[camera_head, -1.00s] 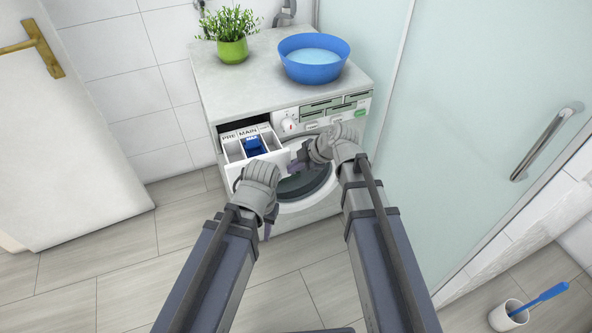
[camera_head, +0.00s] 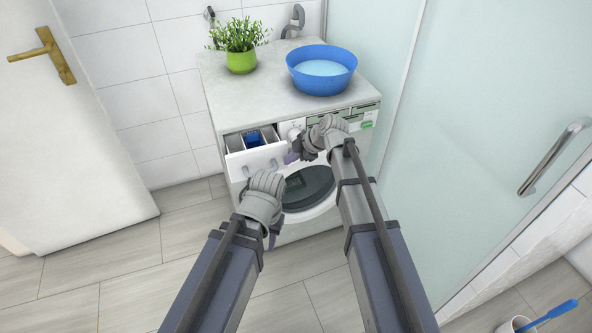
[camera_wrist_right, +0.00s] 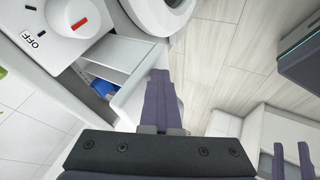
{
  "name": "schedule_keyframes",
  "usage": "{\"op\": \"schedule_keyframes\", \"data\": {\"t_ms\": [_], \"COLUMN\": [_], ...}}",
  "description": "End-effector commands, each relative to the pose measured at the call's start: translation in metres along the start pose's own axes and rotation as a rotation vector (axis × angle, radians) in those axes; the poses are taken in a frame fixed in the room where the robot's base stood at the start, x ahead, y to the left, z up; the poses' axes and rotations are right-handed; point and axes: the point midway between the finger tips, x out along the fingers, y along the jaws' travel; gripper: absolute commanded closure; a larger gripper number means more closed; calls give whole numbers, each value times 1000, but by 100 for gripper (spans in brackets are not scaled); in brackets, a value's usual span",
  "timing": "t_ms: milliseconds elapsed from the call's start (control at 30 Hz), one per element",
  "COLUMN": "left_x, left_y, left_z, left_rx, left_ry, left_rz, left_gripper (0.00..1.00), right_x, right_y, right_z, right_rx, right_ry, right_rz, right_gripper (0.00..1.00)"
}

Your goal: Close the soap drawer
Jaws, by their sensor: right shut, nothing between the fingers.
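The soap drawer (camera_head: 250,161) of the white washing machine (camera_head: 232,95) is partly open at its upper left. Its white front with a handle sticks out, and a blue compartment insert (camera_head: 252,140) shows inside. My right gripper (camera_head: 291,157) is shut and empty at the right end of the drawer front. In the right wrist view its purple fingers (camera_wrist_right: 160,90) lie close along the drawer front (camera_wrist_right: 130,97); I cannot tell if they touch. My left gripper (camera_head: 274,238) is below and in front of the drawer, apart from it; its two separated fingers show in the right wrist view (camera_wrist_right: 292,160).
A blue basin of water (camera_head: 321,72) and a green potted plant (camera_head: 241,58) stand on the machine top. A dial (camera_head: 295,132) is right of the drawer. A glass shower door (camera_head: 490,120) is at right, a white door (camera_head: 70,150) at left.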

Motion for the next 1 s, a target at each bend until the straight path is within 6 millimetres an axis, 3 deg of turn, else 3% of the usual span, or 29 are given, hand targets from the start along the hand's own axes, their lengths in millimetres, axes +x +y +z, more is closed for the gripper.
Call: {"op": "schedule_keyframes", "data": {"t_ms": [33, 200, 400, 600, 1000], "left_x": [0, 0, 0, 0, 0], "left_y": [0, 0, 0, 0, 0], "left_z": [0, 0, 0, 0, 0], "left_rx": [0, 0, 0, 0, 0], "left_ry": [0, 0, 0, 0, 0], "left_rz": [0, 0, 0, 0, 0], "left_gripper": [66, 66, 66, 66, 66], "right_x": [9, 28, 44, 50, 50], "right_y": [17, 54, 84, 94, 96], "right_z": [1, 1, 0, 0, 0], "right_rx": [-1, 0, 0, 1, 1], "right_ry": [0, 0, 0, 0, 2], "right_rz": [1, 2, 1, 3, 7], "right_gripper": [100, 100, 100, 100, 100]}}
